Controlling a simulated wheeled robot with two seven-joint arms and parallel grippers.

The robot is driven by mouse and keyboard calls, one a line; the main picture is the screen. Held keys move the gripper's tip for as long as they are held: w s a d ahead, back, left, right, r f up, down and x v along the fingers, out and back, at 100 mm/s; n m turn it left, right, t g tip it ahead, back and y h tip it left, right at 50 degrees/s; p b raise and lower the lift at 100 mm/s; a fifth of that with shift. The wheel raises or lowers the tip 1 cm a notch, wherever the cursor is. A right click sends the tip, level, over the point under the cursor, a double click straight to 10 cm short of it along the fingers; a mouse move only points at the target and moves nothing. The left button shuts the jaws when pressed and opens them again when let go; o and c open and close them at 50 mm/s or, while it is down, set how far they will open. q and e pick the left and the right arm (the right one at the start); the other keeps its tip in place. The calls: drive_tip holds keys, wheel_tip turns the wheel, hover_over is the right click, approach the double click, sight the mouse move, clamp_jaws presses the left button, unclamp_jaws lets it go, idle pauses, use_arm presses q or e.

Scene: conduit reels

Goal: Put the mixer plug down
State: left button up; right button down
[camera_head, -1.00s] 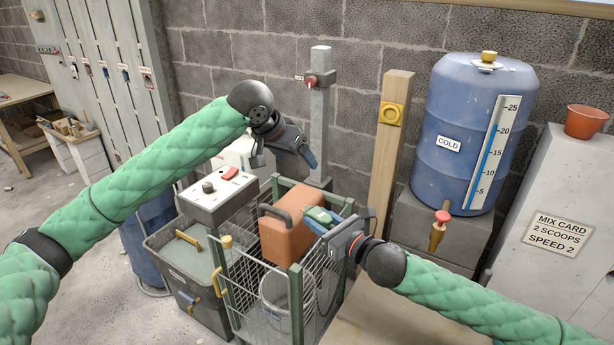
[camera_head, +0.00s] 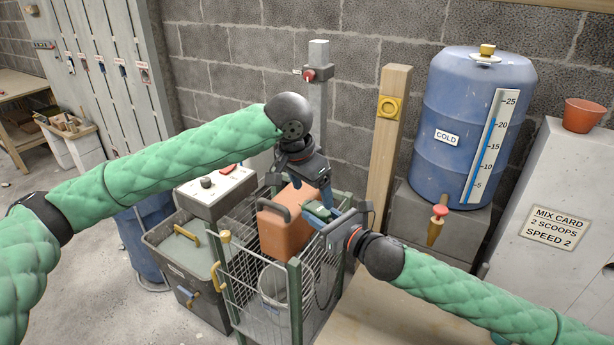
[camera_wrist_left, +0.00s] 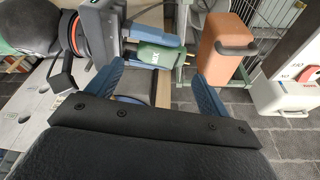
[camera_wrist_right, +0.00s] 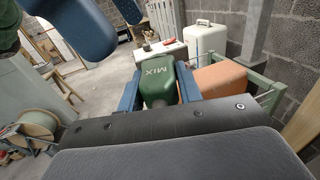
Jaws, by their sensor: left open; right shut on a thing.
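The mixer plug (camera_wrist_right: 156,84) is a green block marked MIX. My right gripper (camera_wrist_right: 158,90) is shut on it and holds it up by the wire cart's right side. In the left wrist view the plug (camera_wrist_left: 153,55) lies ahead, with prongs pointing right toward the orange block.
A wire cart (camera_head: 240,290) holds an orange block (camera_head: 283,230) with a dark handle and a grey bucket (camera_head: 275,285). Left of it stand a grey bin (camera_head: 165,250) and a control box (camera_head: 215,195). A wooden post (camera_head: 385,150) and blue barrel (camera_head: 470,130) stand behind right.

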sight(317, 208)
use_arm(q)
drive_tip(key=shift+x, duration=3.2)
drive_tip(key=c, duration=0.6)
drive_tip(key=shift+c, duration=0.8)
use_arm(e)
drive_tip(key=c, duration=0.9)
unclamp_jaws()
